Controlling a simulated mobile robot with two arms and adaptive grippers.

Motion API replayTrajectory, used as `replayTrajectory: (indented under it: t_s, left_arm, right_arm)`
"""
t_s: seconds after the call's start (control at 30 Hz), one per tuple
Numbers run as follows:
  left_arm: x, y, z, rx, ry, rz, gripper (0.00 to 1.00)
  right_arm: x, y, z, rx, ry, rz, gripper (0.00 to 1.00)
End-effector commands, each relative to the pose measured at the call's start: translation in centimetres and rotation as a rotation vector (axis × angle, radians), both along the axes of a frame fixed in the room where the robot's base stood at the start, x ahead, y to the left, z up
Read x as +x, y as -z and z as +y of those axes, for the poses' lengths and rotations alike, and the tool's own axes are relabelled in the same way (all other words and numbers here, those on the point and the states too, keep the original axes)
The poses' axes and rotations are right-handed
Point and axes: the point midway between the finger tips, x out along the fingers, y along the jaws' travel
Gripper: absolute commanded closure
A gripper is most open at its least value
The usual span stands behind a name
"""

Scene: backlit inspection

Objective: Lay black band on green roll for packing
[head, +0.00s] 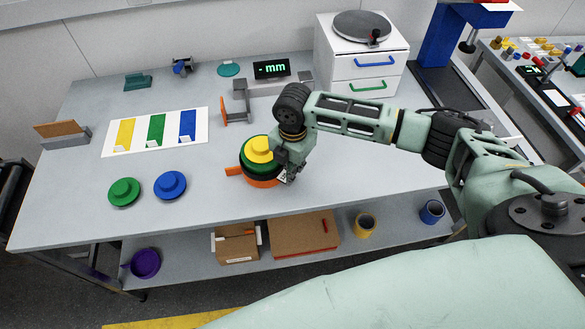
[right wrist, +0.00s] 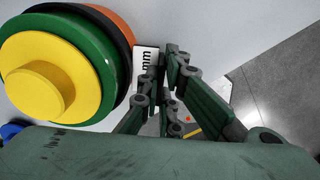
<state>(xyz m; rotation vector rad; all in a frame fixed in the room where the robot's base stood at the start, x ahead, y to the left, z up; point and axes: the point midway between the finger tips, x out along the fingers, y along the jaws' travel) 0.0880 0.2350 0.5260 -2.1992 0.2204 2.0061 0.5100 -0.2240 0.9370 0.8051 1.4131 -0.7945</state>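A stack stands near the middle of the bench. From the top it shows a yellow knobbed disc (head: 258,149), a wider green disc (head: 246,161), a thin black layer (right wrist: 124,42) and an orange base (head: 262,183) with a handle to the left. The black layer looks like the black band; it lies under the green disc. A separate green roll-like disc (head: 124,191) lies at the bench's left front. My right gripper (head: 284,172) is low at the stack's right side, beside a white "mm" label (right wrist: 146,70). Its fingers (right wrist: 166,72) overlap, so their gap is unclear. My left gripper is out of view.
A blue disc (head: 171,185) lies beside the loose green one. The lower shelf holds boxes and rolls. The bench front between blue disc and stack is clear.

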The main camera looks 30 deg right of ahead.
Motion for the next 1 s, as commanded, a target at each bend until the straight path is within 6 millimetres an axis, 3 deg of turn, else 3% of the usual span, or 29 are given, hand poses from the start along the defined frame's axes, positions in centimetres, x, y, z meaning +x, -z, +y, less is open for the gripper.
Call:
replayTrajectory:
  t_s: [0.17, 0.2, 0.43, 0.77, 0.87, 1.0]
  left_arm:
    - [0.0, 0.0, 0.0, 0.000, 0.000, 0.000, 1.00]
    - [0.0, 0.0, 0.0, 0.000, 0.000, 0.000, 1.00]
    - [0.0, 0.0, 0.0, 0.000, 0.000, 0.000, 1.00]
    - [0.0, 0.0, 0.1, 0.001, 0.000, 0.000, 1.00]
    - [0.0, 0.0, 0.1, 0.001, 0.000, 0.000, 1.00]
    - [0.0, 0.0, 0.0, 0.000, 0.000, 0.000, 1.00]
  right_arm:
    - [0.0, 0.0, 0.0, 0.000, 0.000, 0.000, 1.00]
    - [0.0, 0.0, 0.0, 0.000, 0.000, 0.000, 0.93]
    - [0.0, 0.0, 0.0, 0.000, 0.000, 0.000, 0.73]
    - [0.0, -0.2, 0.0, 0.000, 0.000, 0.000, 0.73]
    - [0.1, -1.0, 0.0, 0.002, -0.001, -0.003, 0.73]
    - [0.1, -3.4, 0.0, 0.002, 0.000, -0.005, 0.73]
